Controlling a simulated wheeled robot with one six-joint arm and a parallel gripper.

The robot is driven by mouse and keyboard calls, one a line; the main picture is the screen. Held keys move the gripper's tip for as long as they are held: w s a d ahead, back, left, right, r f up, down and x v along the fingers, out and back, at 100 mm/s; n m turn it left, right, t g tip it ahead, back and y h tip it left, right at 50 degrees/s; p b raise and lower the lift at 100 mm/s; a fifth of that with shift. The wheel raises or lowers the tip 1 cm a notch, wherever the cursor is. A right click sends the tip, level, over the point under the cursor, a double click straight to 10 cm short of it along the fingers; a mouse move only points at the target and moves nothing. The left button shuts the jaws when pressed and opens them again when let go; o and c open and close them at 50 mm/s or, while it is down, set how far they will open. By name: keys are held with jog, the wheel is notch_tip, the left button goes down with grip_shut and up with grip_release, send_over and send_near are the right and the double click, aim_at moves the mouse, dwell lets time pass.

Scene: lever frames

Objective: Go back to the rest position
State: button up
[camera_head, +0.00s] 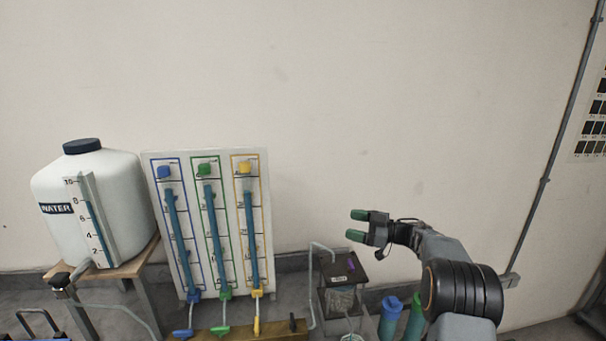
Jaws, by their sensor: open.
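My gripper (358,225) is at the right of the middle, with green fingertips apart and nothing between them. It points left and stands in front of the bare wall, above a small dark-topped box (342,271). My grey and black arm reaches up to it from the lower right. A white panel (226,233) stands to the left of the gripper, with blue, green and yellow framed columns. A blue lever (183,333), a green lever (220,330) and a yellow lever (257,325) show at the panel's foot. The gripper touches none of them.
A white water tank (110,180) stands on a wooden stand (137,262) at the left. A blue bottle (390,318) and a green bottle (414,318) stand below the gripper, close to my arm. A pipe (552,150) runs down the right wall. The space above the gripper is clear.

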notch_tip(320, 180, up, 8)
jog(key=w+m+t+h, duration=0.2)
jog(key=m+t+h, duration=0.25)
jog(key=t, duration=0.35)
jog(key=s+d+r+m+t+h+b, duration=0.2)
jog(key=s+d+r+m+t+h, duration=0.15)
jog(key=s+m+h, duration=0.6)
jog(key=s+a+f+m+g+h, duration=0.1)
jog(key=s+f+g, duration=0.5)
jog(key=s, duration=0.8)
jog(key=s+a+f+m+g+h+b, duration=0.1)
jog(key=s+a+f+m+g+h, duration=0.1)
jog(key=s+f+g, duration=0.5)
jog(key=s+f, duration=0.4)
jog(key=s, duration=0.3)
jog(key=shift+s+a+f, duration=0.15)
jog(key=shift+a+f, duration=0.15)
